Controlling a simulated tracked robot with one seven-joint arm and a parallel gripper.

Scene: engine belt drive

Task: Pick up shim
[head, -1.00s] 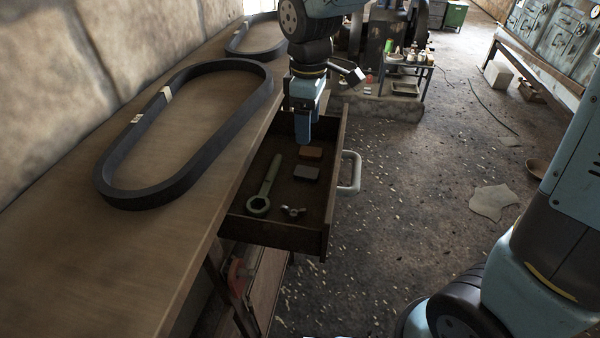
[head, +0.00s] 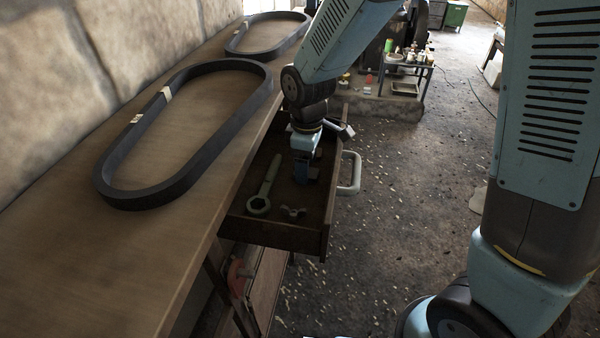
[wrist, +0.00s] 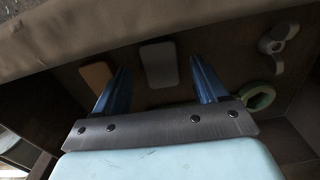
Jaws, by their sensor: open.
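My gripper (head: 305,175) is down inside the open drawer in the head view. In the wrist view my gripper (wrist: 160,64) is open, with its two blue fingers apart and empty. A flat grey block (wrist: 158,62), which looks like the shim, shows between and just beyond the fingertips. A brown block (wrist: 96,76) lies beside it, partly behind the left finger. In the head view the gripper hides both blocks. I cannot tell whether the fingers reach down around the grey block.
A ring-ended wrench (head: 260,195) and a wing nut (head: 293,211) lie in the drawer (head: 275,236), whose walls rise close around my gripper. Belts (head: 150,200) lie on the bench (head: 110,265) to the left.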

